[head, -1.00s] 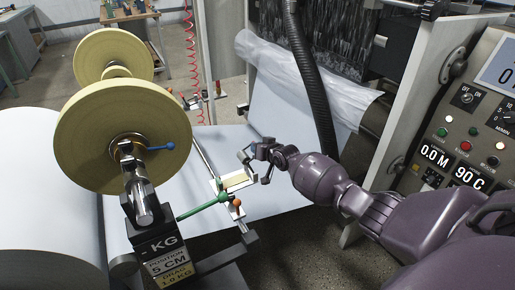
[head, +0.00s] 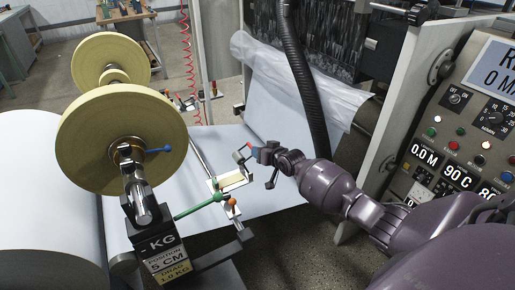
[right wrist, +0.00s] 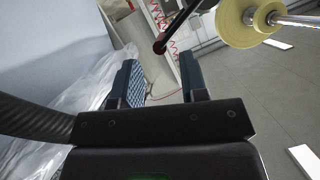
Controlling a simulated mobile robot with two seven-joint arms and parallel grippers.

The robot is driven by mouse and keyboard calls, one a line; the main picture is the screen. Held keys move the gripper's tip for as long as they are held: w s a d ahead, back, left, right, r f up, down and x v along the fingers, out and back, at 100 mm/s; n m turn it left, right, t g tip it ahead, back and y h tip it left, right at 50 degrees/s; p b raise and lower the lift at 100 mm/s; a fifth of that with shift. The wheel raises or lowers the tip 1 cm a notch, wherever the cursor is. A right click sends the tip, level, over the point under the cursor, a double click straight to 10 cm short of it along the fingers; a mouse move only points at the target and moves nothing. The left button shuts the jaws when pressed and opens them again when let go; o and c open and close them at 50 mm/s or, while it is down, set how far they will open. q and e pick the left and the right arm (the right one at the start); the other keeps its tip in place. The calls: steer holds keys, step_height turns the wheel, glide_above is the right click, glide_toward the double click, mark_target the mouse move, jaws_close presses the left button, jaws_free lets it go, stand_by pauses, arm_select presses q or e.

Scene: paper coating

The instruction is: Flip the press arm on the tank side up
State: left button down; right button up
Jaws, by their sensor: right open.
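My right gripper (head: 255,153) is open over the white paper web, beside the small white-and-cream fixture (head: 232,181). In the right wrist view its two dark fingers (right wrist: 158,80) are apart with nothing between their pads. A dark bar with a reddish round end (right wrist: 160,46) lies just beyond the fingertips and runs to the upper right. It may be the press arm; a small reddish tip (head: 249,145) also shows by the gripper in the head view. I cannot tell whether the gripper touches it. My left gripper is out of view.
Large yellow discs (head: 120,138) and a paper roll (head: 40,190) stand at left. A green lever (head: 200,206) and an orange knob (head: 231,201) sit below the fixture. A black hose (head: 303,75) hangs close behind my right arm. A control panel (head: 465,130) is at right.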

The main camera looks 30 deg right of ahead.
steer(key=shift+p+v, duration=0.65)
steer(key=shift+v, duration=1.95)
